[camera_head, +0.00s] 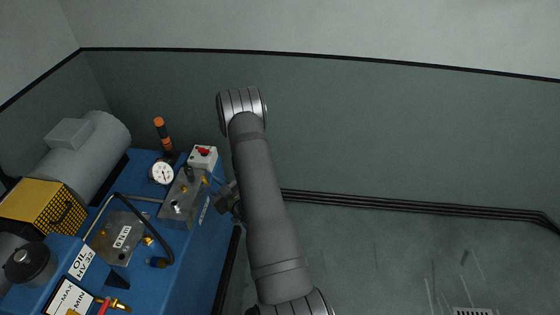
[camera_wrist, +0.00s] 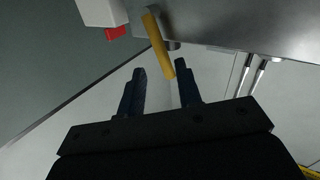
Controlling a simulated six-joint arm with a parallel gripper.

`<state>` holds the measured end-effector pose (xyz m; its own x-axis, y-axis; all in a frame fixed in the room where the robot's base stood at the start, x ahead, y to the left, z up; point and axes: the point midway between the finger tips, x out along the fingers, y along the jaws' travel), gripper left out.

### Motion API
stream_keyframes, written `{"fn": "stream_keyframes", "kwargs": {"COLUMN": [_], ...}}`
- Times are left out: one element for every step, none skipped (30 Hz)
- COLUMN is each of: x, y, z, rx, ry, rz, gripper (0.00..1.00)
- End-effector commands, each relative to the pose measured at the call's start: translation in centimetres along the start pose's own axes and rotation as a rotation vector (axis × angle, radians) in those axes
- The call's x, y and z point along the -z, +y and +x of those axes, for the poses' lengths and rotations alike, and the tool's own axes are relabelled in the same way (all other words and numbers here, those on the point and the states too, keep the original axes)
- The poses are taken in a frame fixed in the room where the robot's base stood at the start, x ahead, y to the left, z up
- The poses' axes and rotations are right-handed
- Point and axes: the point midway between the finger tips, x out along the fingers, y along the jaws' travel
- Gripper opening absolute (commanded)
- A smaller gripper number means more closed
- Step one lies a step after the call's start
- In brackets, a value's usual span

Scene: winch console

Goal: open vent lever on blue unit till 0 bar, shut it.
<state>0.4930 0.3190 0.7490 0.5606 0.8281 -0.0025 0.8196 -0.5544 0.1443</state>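The blue unit (camera_head: 190,255) stands at the left in the head view. A metal valve block (camera_head: 178,212) on it carries small yellow parts. A round white gauge (camera_head: 162,173) stands behind the block; its needle is too small to read. In the wrist view a yellow lever (camera_wrist: 158,46) sticks out from the metal block (camera_wrist: 250,22). My gripper (camera_wrist: 162,82) is open, and the lever's free end lies between the fingertips in the picture, nearer the right finger. Contact cannot be told. In the head view my gripper (camera_head: 226,198) is beside the block, partly hidden by my arm.
A white box with a red knob (camera_head: 203,151) stands just behind the block; the red part (camera_wrist: 115,33) also shows in the wrist view. A black-and-orange handle (camera_head: 161,133) rises behind the gauge. A black hose (camera_head: 150,228) curves in front. Floor to the right is mostly clear.

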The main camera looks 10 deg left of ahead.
Motion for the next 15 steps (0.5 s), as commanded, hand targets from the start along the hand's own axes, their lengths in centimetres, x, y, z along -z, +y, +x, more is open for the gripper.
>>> {"fn": "stream_keyframes", "kwargs": {"x": [-0.1, -0.1, -0.1, -0.1, -0.1, -0.1, -0.1, -0.1, -0.1, -0.1, -0.1, -0.1, -0.1, -0.1, -0.1], "y": [0.1, 0.1, 0.1, 0.1, 0.1, 0.1, 0.1, 0.1, 0.1, 0.1, 0.1, 0.1, 0.1, 0.1, 0.1], "z": [-1.2, -1.8, -2.6, -3.2, -3.8, -4.6, -5.2, -5.8, -6.6, -7.2, -7.8, -8.6, -9.2, -9.8, -10.6], "rx": [-0.003, -0.003, -0.004, -0.003, -0.003, -0.004, -0.004, -0.004, -0.005, -0.004, -0.005, -0.004, -0.006, -0.005, -0.006], "ry": [-0.003, -0.003, -0.003, -0.002, -0.003, -0.002, -0.001, -0.003, -0.001, -0.001, -0.003, -0.002, -0.002, -0.002, -0.002], "rz": [0.002, 0.001, 0.002, 0.002, 0.002, 0.002, 0.002, 0.003, 0.002, 0.003, 0.003, 0.002, 0.003, 0.004, 0.002], "gripper": [0.32, 0.32, 0.32, 0.32, 0.32, 0.32, 0.32, 0.32, 0.32, 0.32, 0.32, 0.32, 0.32, 0.32, 0.32]}}
